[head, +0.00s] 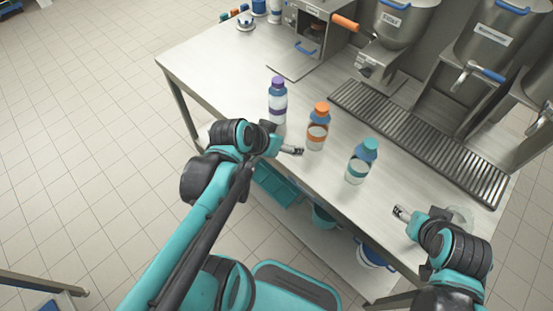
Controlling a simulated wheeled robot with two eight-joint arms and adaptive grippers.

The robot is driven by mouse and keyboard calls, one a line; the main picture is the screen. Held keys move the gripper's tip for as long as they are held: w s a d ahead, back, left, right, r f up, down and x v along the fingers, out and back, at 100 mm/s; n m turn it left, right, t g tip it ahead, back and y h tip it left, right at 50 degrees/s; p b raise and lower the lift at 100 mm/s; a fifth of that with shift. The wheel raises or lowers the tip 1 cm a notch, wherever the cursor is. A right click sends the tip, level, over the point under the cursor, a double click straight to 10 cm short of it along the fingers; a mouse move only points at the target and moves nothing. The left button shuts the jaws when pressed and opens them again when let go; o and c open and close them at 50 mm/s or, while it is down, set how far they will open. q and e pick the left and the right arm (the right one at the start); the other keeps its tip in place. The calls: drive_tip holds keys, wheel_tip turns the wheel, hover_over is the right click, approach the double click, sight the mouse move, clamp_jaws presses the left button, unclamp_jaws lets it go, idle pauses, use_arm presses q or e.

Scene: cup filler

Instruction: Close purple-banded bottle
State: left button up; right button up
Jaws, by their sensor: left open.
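The purple-banded bottle (278,104) stands upright on the steel table, with a purple cap (278,81) on its top. I cannot tell how tightly the cap sits. My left gripper (298,151) is open and empty, low near the table's front edge. It is in front of the purple-banded bottle and a little to its right, apart from it. My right gripper (399,212) is at the right over the table's front part, away from the bottles. Its finger gap is too small to read.
An orange-banded bottle (317,130) and a teal-capped bottle (360,165) stand upright to the right. A slotted drip grate (420,140) and steel hoppers (401,22) line the back. Several small coloured items stand at the table's far left corner. The table left of the purple-banded bottle is clear.

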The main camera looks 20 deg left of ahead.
use_arm(q)
drive_tip(key=s+d+n+y, duration=0.1)
drive_tip(key=s+y, duration=0.1)
drive_tip(key=s, duration=0.4)
drive_tip(key=shift+s+r+g, duration=0.2)
drive_tip(key=shift+s+g, duration=0.05)
drive_tip(key=shift+g, duration=0.05)
drive_tip(key=shift+d, duration=0.1)
idle(0.9)
